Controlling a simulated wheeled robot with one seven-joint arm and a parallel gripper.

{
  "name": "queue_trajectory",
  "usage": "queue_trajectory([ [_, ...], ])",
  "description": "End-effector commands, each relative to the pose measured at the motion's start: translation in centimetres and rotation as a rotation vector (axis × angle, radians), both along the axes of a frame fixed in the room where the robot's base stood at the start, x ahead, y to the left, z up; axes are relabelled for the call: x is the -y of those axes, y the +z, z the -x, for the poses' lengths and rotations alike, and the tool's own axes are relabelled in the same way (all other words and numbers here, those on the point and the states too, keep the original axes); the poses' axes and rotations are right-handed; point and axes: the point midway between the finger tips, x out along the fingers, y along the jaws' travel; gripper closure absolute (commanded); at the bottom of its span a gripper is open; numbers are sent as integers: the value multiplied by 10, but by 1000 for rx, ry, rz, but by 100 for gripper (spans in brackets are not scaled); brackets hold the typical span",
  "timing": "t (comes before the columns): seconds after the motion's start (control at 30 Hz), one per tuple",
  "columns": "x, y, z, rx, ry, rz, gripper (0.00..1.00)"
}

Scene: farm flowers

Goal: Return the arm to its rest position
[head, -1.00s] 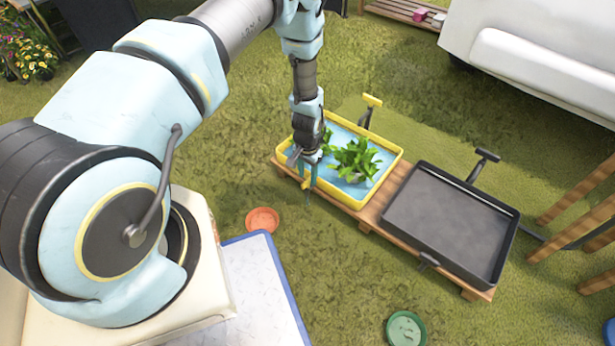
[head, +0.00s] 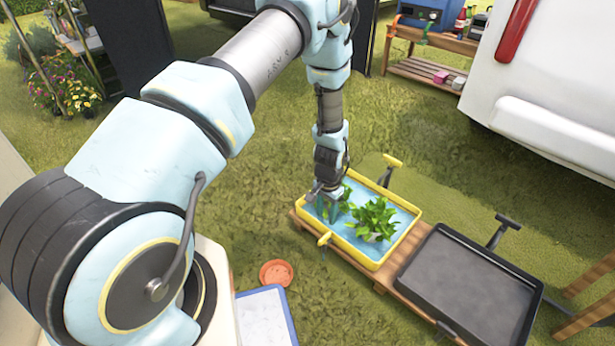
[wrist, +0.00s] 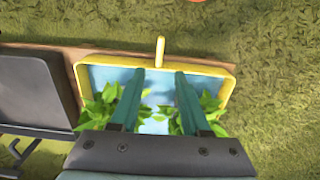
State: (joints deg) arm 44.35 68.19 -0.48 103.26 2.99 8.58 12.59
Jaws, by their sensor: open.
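My arm reaches out from the left in the head view and bends down over the yellow tray (head: 369,258), which has a blue inside. My gripper (head: 327,216) is at the tray's left part, pointing down. In the wrist view its two teal fingers (wrist: 157,72) are apart with nothing between them. Green leafy plants (head: 373,218) are in the tray. In the wrist view leaves show on both sides of the fingers (wrist: 208,112). Whether the fingers touch the leaves I cannot tell.
A black tray (head: 470,285) stands beside the yellow one on a low wooden bench (head: 388,283). An orange dish (head: 276,272) and a blue-edged white board (head: 265,318) lie on the grass. A white vehicle (head: 560,90) and a wooden shelf (head: 430,72) stand at the back right.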

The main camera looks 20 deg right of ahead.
Motion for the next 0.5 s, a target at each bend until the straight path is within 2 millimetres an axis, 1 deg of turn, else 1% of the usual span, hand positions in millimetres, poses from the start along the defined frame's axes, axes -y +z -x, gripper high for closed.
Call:
queue_trajectory([
  [0.1,0,0,0,0,1,0,54],
  [0.17,-2,5,-3,2,9,1,54],
  [0.27,-10,26,-14,9,48,8,54],
  [0.37,-30,65,-32,19,123,15,54],
  [0.4,-41,85,-39,24,161,20,54],
  [0.47,-60,114,-48,32,222,25,54],
  [0.5,-74,133,-53,37,261,30,54],
])
